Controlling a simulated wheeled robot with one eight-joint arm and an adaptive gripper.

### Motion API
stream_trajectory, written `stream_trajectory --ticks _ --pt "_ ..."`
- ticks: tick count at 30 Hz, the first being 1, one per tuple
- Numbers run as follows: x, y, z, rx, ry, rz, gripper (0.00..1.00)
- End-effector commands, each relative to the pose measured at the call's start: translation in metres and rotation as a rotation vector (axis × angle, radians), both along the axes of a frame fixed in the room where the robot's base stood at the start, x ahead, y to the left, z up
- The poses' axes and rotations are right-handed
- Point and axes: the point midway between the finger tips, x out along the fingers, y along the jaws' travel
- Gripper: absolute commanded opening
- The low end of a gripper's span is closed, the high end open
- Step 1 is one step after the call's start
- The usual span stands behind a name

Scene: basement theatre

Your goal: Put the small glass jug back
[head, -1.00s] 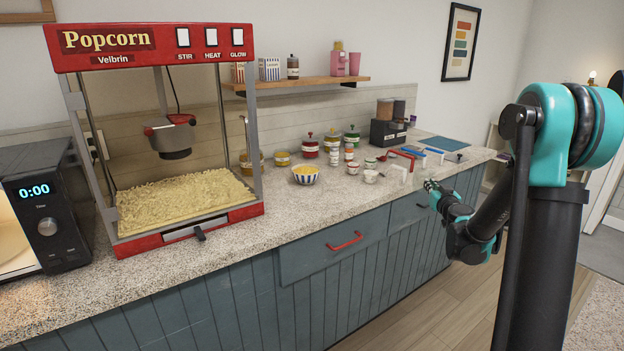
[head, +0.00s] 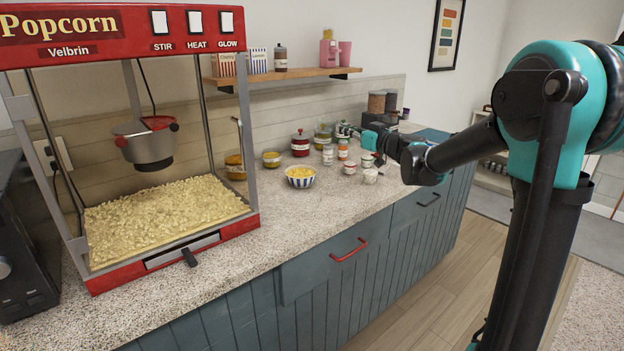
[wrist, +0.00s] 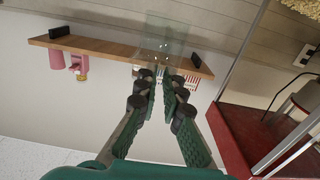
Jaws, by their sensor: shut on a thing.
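My gripper (wrist: 166,80) shows in the wrist view with its two fingers closed in around a clear, see-through glass thing, which looks like the small glass jug (wrist: 166,45). The glass sticks out past the fingertips, and the shelf shows through it. In the head view my gripper is small, at the end of the outstretched arm above the counter, near the jars. The jug cannot be made out there.
The wooden shelf (head: 290,75) holds striped boxes, a dark bottle (head: 281,58) and pink items. The popcorn machine (head: 180,250) stands left on the counter. A striped bowl (head: 300,177) and several jars stand mid-counter. The front of the counter (head: 255,285) is clear.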

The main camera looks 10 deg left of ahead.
Motion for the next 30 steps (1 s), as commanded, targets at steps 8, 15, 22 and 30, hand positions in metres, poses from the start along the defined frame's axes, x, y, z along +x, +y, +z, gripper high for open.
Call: stream_trajectory --ticks 8,15,22,30 --pt "0.001 0.000 -0.063 0.000 0.000 0.000 0.00" --pt "0.001 0.000 -0.121 0.000 0.000 -0.001 0.00" --pt "0.000 0.000 -0.152 0.001 0.001 -0.001 0.00" --pt "0.001 0.000 -0.171 0.000 0.000 -0.001 0.00"
